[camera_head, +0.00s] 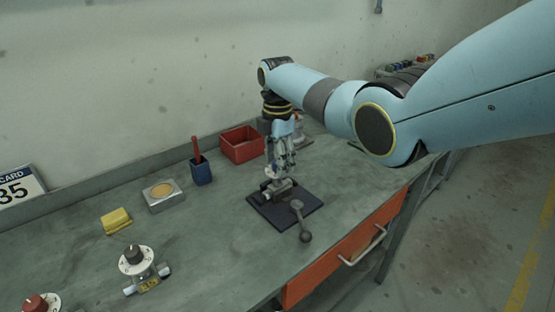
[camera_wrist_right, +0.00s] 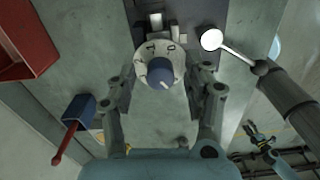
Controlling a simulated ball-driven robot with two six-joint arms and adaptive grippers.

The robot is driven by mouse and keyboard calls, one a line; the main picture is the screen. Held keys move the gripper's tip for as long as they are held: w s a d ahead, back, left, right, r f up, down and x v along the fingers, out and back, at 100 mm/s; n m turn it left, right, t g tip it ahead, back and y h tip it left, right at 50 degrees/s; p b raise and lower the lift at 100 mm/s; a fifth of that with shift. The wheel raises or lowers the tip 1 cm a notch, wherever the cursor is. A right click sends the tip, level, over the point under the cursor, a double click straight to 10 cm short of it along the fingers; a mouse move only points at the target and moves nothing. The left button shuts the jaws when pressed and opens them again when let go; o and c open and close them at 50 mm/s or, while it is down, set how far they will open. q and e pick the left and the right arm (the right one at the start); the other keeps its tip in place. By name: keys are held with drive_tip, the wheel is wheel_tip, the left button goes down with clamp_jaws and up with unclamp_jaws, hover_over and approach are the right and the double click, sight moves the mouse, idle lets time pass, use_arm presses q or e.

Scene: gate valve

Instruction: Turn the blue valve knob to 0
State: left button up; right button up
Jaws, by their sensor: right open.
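The blue valve knob (camera_wrist_right: 160,72) sits on a white dial (camera_wrist_right: 142,62) in the right wrist view. A 0 shows near the dial's top right. A pale mark shows on the knob's lower part, pointing away from the 0. My right gripper (camera_wrist_right: 163,88) is open, with one finger on each side of the knob and gaps between. In the head view, my right gripper (camera_head: 281,165) points down over the valve body (camera_head: 279,188) on a dark plate (camera_head: 310,194), hiding most of the knob.
A lever with a ball end (camera_head: 305,236) stands beside the valve. A red bin (camera_head: 240,144), a blue cup (camera_head: 201,172) and a metal block (camera_head: 163,196) are behind and left. Black-knob (camera_head: 134,254) and red-knob (camera_head: 36,304) valves are at front left.

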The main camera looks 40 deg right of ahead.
clamp_jaws()
drive_tip(key=shift+m, duration=0.3)
